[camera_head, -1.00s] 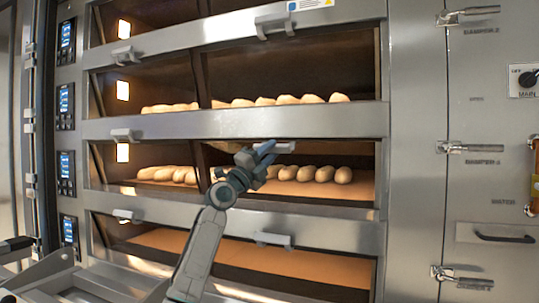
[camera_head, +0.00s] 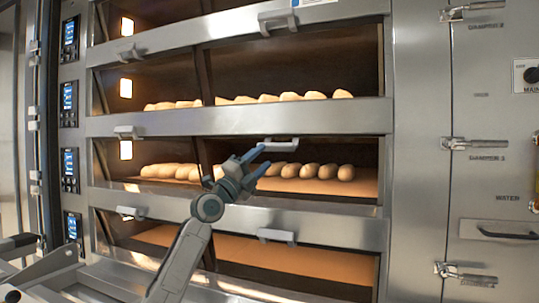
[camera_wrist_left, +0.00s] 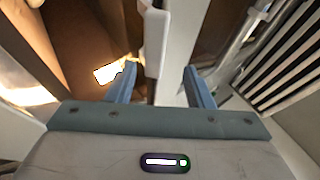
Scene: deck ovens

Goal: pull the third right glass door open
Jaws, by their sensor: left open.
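The oven has stacked decks with right and left glass doors. The third right glass door is see-through, and its opening (camera_head: 355,160) shows loaves on the deck behind. A pale bar handle (camera_head: 281,146) shows just below the steel band over that deck. My left gripper (camera_head: 260,160) is open at this handle's left end. In the left wrist view the pale handle (camera_wrist_left: 154,60) lies between the two blue fingers (camera_wrist_left: 160,86), slightly beyond their tips. I cannot tell whether they touch it. My right gripper is not in view.
Other right handles sit above (camera_head: 277,20) and below (camera_head: 277,236). A left-door handle (camera_head: 127,132) is on the same band. Steel bands cross between decks. A latched steel panel (camera_head: 475,190) stands at the right. Control screens (camera_head: 70,165) line the left.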

